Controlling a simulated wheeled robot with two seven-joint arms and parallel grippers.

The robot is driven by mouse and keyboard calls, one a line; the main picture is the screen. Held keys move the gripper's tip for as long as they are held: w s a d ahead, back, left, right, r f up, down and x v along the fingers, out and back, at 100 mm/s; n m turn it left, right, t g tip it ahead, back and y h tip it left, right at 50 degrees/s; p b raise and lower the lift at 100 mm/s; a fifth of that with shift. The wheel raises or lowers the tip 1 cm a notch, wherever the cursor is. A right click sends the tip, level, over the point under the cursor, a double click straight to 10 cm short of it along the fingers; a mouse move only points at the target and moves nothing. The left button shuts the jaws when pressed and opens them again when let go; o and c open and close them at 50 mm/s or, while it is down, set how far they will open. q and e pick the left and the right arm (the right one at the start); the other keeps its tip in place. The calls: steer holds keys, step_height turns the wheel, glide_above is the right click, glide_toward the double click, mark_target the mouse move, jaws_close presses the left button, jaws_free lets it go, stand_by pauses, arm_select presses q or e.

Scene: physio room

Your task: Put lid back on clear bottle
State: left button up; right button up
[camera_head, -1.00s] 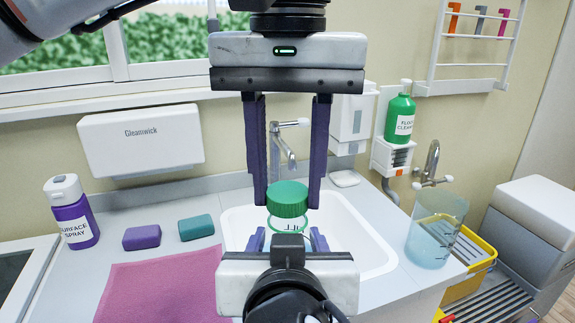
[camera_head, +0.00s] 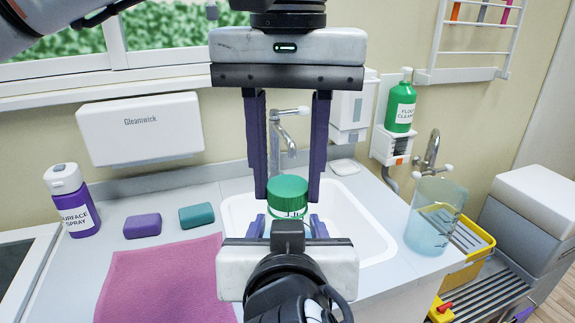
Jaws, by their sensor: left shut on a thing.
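A green ribbed lid (camera_head: 288,190) is between the two long purple fingers of my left gripper (camera_head: 288,192), which comes down from above and is shut on it. The clear bottle (camera_head: 288,214) is directly below the lid, with part of a white label showing. The lid is over the bottle's mouth, almost touching or touching it; I cannot tell if it is seated. My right gripper (camera_head: 288,229) is in front and below, its fingers on either side of the bottle, and seems shut on it. The gripper hides the bottle's lower part.
The white sink (camera_head: 375,240) lies behind, with a tap (camera_head: 287,135). A clear beaker (camera_head: 430,225) stands right. A purple spray bottle (camera_head: 73,205), purple sponge (camera_head: 142,226), teal sponge (camera_head: 196,215) and pink cloth (camera_head: 160,280) are on the left counter.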

arm_select(q)
steer(key=shift+f, duration=0.1)
steer(key=m, duration=0.9)
steer(key=shift+a+m, duration=0.15)
steer(key=shift+m, duration=0.25)
steer(key=o, duration=1.1)
steer(key=shift+r, duration=2.25)
